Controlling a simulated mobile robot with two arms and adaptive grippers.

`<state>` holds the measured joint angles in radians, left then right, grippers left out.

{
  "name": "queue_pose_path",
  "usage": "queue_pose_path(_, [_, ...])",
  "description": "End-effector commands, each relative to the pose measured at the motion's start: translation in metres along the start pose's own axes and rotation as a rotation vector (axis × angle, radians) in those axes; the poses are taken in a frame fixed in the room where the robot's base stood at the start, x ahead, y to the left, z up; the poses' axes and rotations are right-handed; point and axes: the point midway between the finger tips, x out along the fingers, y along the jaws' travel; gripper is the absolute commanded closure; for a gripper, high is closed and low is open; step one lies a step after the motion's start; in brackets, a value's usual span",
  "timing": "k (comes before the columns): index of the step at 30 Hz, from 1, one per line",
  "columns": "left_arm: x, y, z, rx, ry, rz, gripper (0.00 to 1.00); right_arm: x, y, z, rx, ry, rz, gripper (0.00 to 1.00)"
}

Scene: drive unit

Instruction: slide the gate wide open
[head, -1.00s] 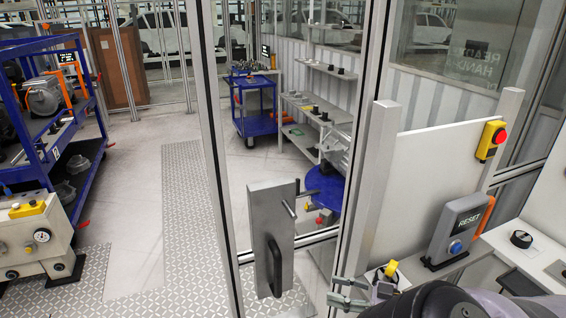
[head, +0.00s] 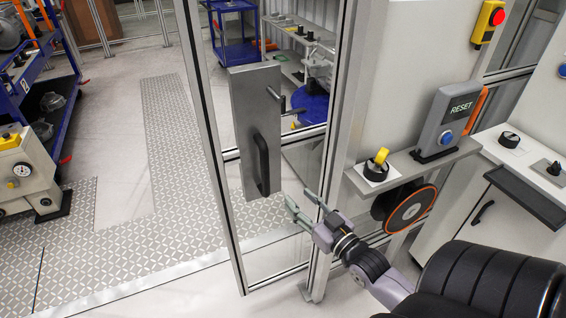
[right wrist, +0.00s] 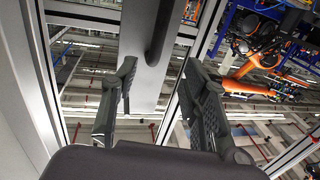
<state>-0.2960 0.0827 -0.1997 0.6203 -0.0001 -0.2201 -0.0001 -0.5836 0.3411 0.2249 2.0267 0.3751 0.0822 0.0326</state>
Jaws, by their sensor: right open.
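The gate (head: 207,130) is a clear panel in a grey metal frame, standing at the middle of the head view. A grey plate (head: 243,95) on it carries a black upright handle (head: 261,165). In the right wrist view the handle (right wrist: 163,30) lies ahead, in line with the space between the fingers. My right gripper (head: 298,198) is open and empty, just right of the handle and slightly below its middle in the head view, apart from it. It shows two spread fingers in the right wrist view (right wrist: 158,97). My left gripper is not in view.
A fixed post (head: 338,120) and white panel stand right of the gate. A small shelf (head: 415,160) there holds a yellow-knobbed switch (head: 377,165) and the RESET box (head: 450,120), above a black-orange disc (head: 410,208). Patterned floor plates (head: 170,220) lie clear at left.

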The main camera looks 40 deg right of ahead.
Motion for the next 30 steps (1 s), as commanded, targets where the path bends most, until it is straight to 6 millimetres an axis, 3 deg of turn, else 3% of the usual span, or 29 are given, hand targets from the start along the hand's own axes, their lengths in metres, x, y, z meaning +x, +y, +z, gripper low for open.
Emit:
queue_pose_path(5, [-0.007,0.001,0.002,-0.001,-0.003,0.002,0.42,0.021,0.001,-0.004,-0.001,0.002,0.001,0.59])
queue_pose_path(24, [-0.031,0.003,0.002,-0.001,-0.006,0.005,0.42,0.145,0.001,-0.003,0.000,0.000,0.001,0.59])
queue_pose_path(30, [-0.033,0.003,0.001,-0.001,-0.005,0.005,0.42,0.166,0.001,0.000,0.000,-0.002,0.001,0.59])
